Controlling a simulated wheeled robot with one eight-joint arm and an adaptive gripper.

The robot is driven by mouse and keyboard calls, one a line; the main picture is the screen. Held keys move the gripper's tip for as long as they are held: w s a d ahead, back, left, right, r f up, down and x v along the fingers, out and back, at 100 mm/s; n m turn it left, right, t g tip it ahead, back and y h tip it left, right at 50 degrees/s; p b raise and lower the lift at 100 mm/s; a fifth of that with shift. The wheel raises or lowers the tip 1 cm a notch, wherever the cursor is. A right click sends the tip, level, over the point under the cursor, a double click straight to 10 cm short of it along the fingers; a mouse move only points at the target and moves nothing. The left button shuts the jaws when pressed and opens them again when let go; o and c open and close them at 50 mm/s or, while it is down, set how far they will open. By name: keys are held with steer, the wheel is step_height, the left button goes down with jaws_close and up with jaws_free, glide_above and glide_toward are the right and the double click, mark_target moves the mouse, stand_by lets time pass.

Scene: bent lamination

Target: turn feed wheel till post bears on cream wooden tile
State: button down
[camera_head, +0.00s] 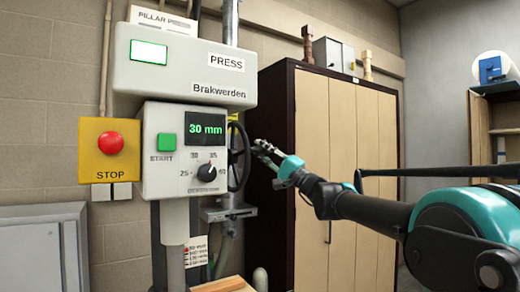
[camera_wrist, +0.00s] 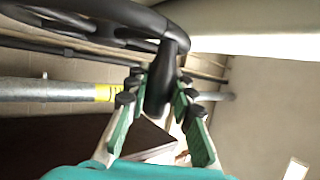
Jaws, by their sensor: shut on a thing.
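The black feed wheel (camera_head: 238,157) stands upright at the right side of the press. In the wrist view its dark rim (camera_wrist: 200,18) crosses the top, and a black handle (camera_wrist: 163,72) comes down from it. My gripper (camera_head: 263,149) is beside the wheel's right edge. In the wrist view my gripper (camera_wrist: 159,100) has its fingers on both sides of the handle and is shut on it. A grey post (camera_head: 175,220) hangs below the control box. A tan wooden surface (camera_head: 232,284) shows at the bottom edge; I cannot tell whether it is the tile. The post's lower end is out of view.
The press's control box (camera_head: 165,150) shows "30 mm", a green START button and a dial. A red STOP button (camera_head: 110,142) sits on a yellow box to its left. A tall cabinet (camera_head: 345,165) stands behind my gripper. A grey metal box (camera_head: 42,245) is at lower left.

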steer(key=shift+s+f, duration=0.1)
steer(key=shift+s, duration=0.05)
steer(key=c, duration=1.3)
jaws_free()
steer(key=shift+d, duration=0.1)
steer(key=v, duration=1.2)
steer(key=shift+s, duration=0.1)
